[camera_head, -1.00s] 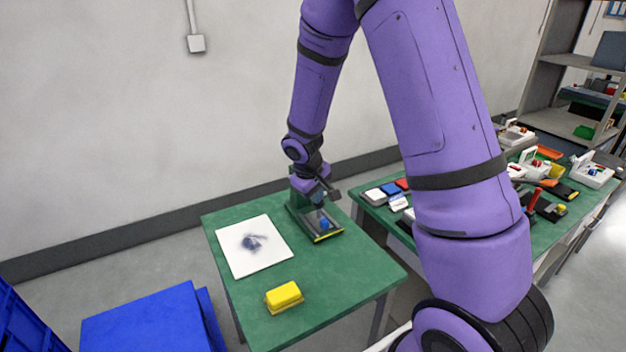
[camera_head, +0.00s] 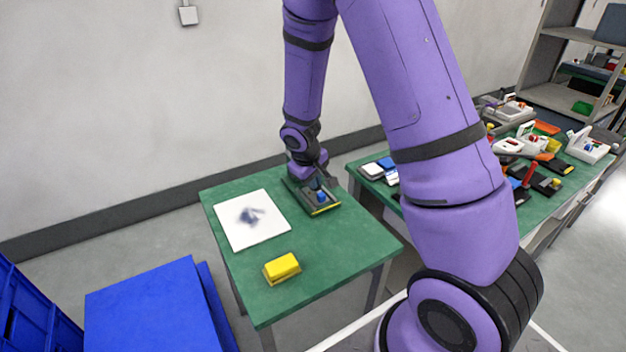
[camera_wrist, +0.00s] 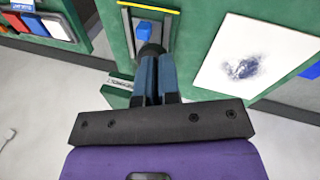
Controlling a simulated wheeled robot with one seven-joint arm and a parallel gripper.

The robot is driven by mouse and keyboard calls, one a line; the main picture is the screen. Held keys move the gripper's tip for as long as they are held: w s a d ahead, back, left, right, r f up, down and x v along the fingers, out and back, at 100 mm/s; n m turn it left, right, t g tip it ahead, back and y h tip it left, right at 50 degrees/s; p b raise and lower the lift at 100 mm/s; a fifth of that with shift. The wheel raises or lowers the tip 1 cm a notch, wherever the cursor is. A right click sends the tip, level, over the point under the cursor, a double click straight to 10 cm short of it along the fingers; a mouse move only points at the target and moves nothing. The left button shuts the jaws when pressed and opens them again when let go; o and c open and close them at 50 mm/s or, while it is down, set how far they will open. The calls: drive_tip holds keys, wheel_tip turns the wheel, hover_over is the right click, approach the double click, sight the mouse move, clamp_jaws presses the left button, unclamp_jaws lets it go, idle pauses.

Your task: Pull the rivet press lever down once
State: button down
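The rivet press (camera_head: 300,190) stands at the back right of the small green table. It has a dark green base with a yellow front strip and a blue block (camera_head: 321,196) on it. The block also shows at the top of the wrist view (camera_wrist: 145,31). My gripper (camera_head: 318,182) is low over the press, behind the block. In the wrist view its two fingers (camera_wrist: 153,62) are close together around a dark round knob (camera_wrist: 151,49), which looks like the lever's end. Most of the lever is hidden by my fingers and wrist.
A white sheet with a dark smudge (camera_head: 251,219) and a yellow box (camera_head: 282,268) lie on the small green table (camera_head: 340,258). A second green table (camera_head: 535,212) with several devices stands to the right. Blue crates (camera_head: 150,305) stand at lower left. A wall is behind.

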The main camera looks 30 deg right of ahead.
drive_tip(key=shift+s+f, duration=0.2)
drive_tip(key=shift+s, duration=0.05)
drive_tip(key=s+a+r, duration=0.4)
drive_tip(key=s+r, duration=0.2)
drive_tip(key=r, duration=0.5)
drive_tip(key=shift+r, duration=0.1)
idle(0.8)
drive_tip(key=s+a+r+m+t+y, duration=0.1)
drive_tip(key=s+r+m+t+y, duration=0.1)
drive_tip(key=s+r, duration=1.9)
drive_tip(key=shift+a+r+m+t+y, duration=0.4)
drive_tip(key=shift+t+y, duration=0.1)
drive_tip(key=shift+t, duration=0.4)
